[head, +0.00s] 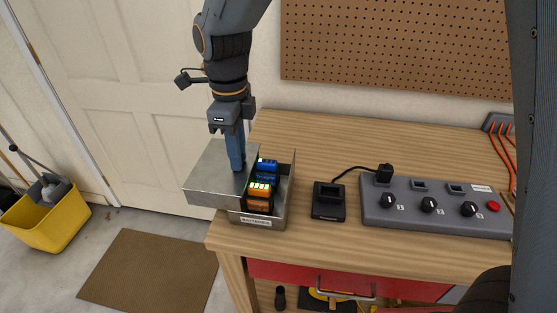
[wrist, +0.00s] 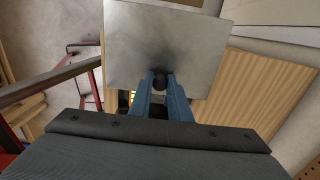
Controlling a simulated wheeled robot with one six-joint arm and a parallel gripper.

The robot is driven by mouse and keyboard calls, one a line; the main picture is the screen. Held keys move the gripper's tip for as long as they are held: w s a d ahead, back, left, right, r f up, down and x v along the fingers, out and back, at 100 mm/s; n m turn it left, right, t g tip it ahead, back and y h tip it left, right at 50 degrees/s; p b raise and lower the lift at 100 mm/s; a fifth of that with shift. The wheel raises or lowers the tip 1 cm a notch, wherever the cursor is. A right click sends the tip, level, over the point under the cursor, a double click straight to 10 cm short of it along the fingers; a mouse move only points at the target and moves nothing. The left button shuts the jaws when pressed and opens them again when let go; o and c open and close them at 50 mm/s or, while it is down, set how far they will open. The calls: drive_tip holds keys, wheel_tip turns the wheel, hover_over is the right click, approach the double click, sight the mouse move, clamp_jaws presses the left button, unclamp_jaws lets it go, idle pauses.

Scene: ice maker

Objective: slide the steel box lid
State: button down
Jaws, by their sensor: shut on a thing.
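The steel box (head: 281,210) with a batteries label stands at the left end of the workbench. Its flat steel lid (head: 208,172) is shifted left, overhanging the box's left side. The right part of the box is uncovered. Blue batteries (head: 267,165) and orange batteries (head: 259,195) show inside it. My gripper (head: 237,167) points down at the lid's right part. In the wrist view my gripper (wrist: 160,79) is shut on a small dark knob (wrist: 159,82) on the lid (wrist: 165,35). The box is mostly hidden there.
A black charger (head: 328,201) with a cable sits right of the box. A grey control panel (head: 430,207) with knobs lies further right. The wooden bench top (head: 330,147) is clear behind the box. A yellow bucket (head: 45,218) stands on the floor at left.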

drive_tip(key=shift+w+a+r+p, duration=0.15)
drive_tip(key=shift+a+p, duration=0.35)
drive_tip(key=shift+a, duration=0.9)
drive_tip(key=c, duration=1.6)
unclamp_jaws()
drive_tip(key=shift+c, duration=0.2)
wheel_tip(320, 180, up, 7)
drive_tip(key=p, duration=0.6)
drive_tip(key=shift+p, duration=0.4)
